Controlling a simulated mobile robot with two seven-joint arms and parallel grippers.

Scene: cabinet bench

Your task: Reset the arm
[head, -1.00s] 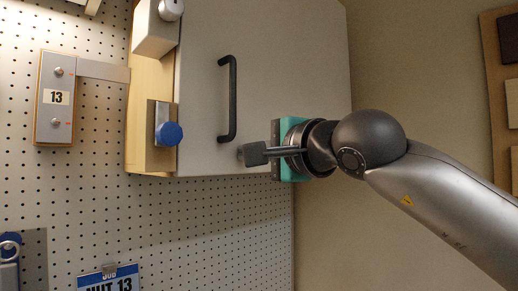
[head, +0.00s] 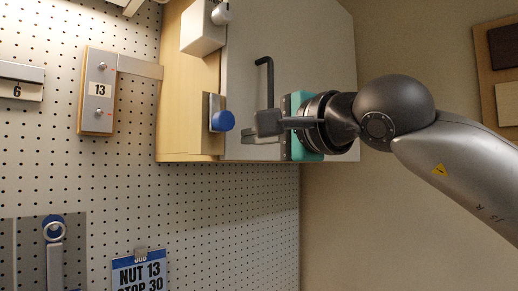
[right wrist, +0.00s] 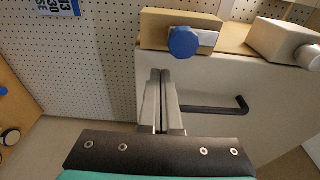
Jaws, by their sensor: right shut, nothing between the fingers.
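My right gripper (head: 262,124) is shut and empty in front of the grey cabinet door (head: 315,60). In the head view it overlaps the lower end of the black bar handle (head: 270,82). In the right wrist view its closed fingers (right wrist: 160,78) point toward the door's edge, beside the handle (right wrist: 215,108); I cannot tell whether they touch the door. My right arm comes in from the right. My left gripper is not in view.
A blue knob (head: 222,121) and a white block (head: 203,30) sit on the wooden cabinet side (head: 175,110). A pegboard (head: 225,215) holds a plate marked 13 (head: 97,90) and a job card (head: 138,274). A bare wall (head: 385,225) lies below my right arm.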

